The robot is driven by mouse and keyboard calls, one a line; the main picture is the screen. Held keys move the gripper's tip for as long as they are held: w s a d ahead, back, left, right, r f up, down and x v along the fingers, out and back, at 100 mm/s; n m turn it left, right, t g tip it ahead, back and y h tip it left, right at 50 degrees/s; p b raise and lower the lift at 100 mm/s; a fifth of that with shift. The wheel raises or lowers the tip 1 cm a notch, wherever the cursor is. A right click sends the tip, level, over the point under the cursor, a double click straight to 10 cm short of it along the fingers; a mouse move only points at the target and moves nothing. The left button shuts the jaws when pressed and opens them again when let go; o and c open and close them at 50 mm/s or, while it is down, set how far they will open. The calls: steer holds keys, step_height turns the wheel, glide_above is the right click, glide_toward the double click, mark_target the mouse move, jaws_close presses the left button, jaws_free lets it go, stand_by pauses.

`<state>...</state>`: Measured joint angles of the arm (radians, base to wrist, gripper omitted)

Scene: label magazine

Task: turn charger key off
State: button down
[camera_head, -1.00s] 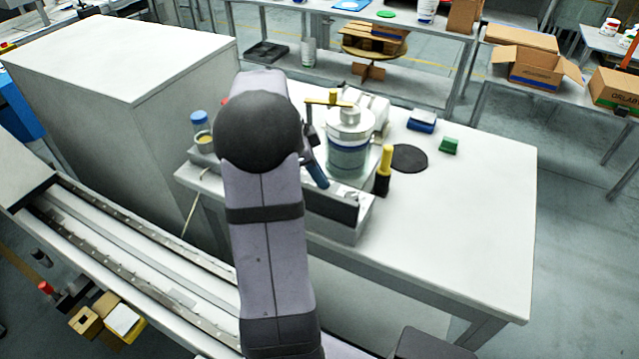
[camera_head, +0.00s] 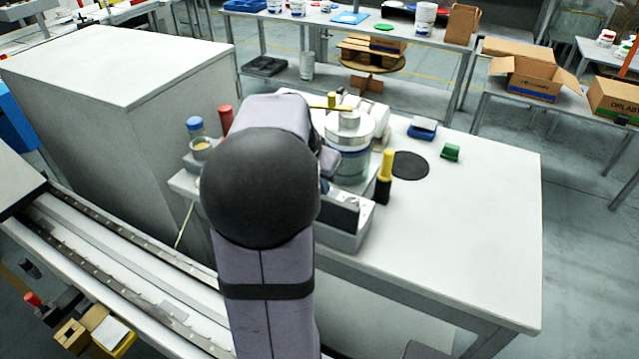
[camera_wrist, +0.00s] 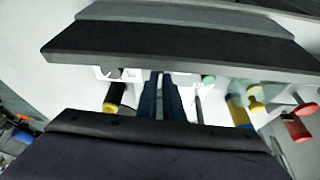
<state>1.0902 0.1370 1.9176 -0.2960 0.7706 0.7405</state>
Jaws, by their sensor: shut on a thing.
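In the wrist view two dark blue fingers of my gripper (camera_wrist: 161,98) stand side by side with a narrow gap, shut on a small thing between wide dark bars. The tips and the thing are mostly hidden, so I cannot make out the key's shape or angle. In the head view my arm covers the gripper and whatever it holds. A grey box with a dark panel (camera_head: 352,241) stands on the white table just right of my arm; I cannot tell whether it is the charger.
A clear tub with a blue band (camera_head: 352,168), a yellow-and-black tool (camera_head: 384,180), a black disc (camera_head: 411,165) and a green block (camera_head: 450,151) stand close right. A blue-capped bottle (camera_head: 195,128) and red bottle (camera_head: 226,116) stand left. The table's right side (camera_head: 480,235) is clear.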

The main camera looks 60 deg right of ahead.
steer(key=shift+n, duration=0.6)
steer(key=c, duration=1.9)
jaws_free()
steer(key=b+v, duration=0.1)
steer(key=v, duration=0.6)
steer(key=shift+s+r, duration=0.15)
steer(key=shift+r, duration=0.05)
steer(key=shift+a, duration=0.1)
